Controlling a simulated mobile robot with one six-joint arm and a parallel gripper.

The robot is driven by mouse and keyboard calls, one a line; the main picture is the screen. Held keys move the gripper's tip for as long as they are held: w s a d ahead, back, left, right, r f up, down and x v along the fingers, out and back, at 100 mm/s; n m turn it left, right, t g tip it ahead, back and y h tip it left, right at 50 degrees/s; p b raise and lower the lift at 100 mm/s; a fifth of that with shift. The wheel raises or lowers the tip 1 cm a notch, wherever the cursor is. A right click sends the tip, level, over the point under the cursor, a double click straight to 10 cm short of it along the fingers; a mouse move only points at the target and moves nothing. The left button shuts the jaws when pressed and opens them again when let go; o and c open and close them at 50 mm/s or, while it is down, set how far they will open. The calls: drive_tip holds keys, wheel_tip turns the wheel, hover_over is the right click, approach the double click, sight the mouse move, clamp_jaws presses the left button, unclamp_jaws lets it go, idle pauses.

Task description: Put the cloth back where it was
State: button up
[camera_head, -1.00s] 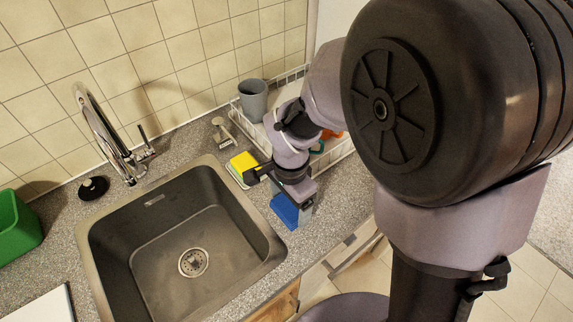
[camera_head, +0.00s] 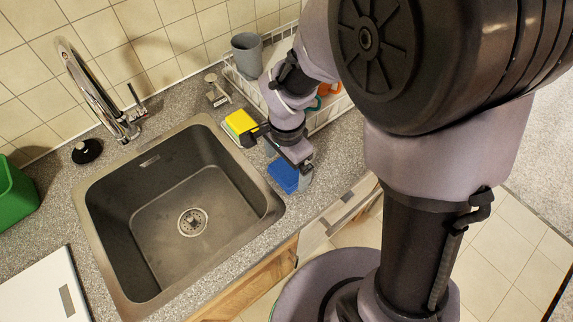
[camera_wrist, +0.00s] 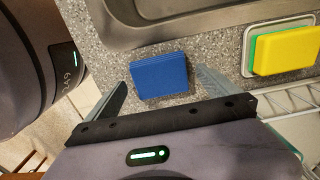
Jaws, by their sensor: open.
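The blue folded cloth (camera_head: 283,176) lies on the grey speckled counter, right of the sink. It also shows in the wrist view (camera_wrist: 159,76), flat on the counter near the sink rim. My gripper (camera_head: 288,172) is above the counter at the cloth. In the wrist view my gripper (camera_wrist: 160,82) is open, with one finger on each side of the cloth and gaps showing between. I cannot tell exactly how high the fingers are above the counter.
A yellow and green sponge (camera_head: 240,124) sits on a small tray beside the sink (camera_head: 180,215). A dish rack (camera_head: 325,112) with a grey cup (camera_head: 247,54) stands behind. A faucet (camera_head: 97,90), green container (camera_head: 14,200) and white board (camera_head: 45,290) are further left.

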wheel_tip(320, 180, up, 11)
drive_tip(key=p, duration=0.4)
wheel_tip(320, 180, up, 10)
drive_tip(key=n+t+y, duration=0.2)
drive_tip(key=n+t, duration=0.1)
drive_tip(key=n, duration=0.1)
hover_over(287, 171)
drive_tip(key=s+d, duration=0.5)
drive_tip(key=s, duration=0.1)
drive_tip(key=s+d+r+n+t, duration=0.1)
drive_tip(key=s+r+n+t, duration=0.1)
drive_tip(key=s, duration=0.3)
drive_tip(key=shift+d+r+n+t, duration=0.35)
drive_tip(key=shift+r+n+t, duration=0.05)
drive_tip(key=shift+r, duration=0.2)
drive_tip(key=shift+s, duration=0.1)
wheel_tip(287, 171, down, 6)
drive_tip(key=b, duration=0.6)
drive_tip(key=shift+f, duration=0.1)
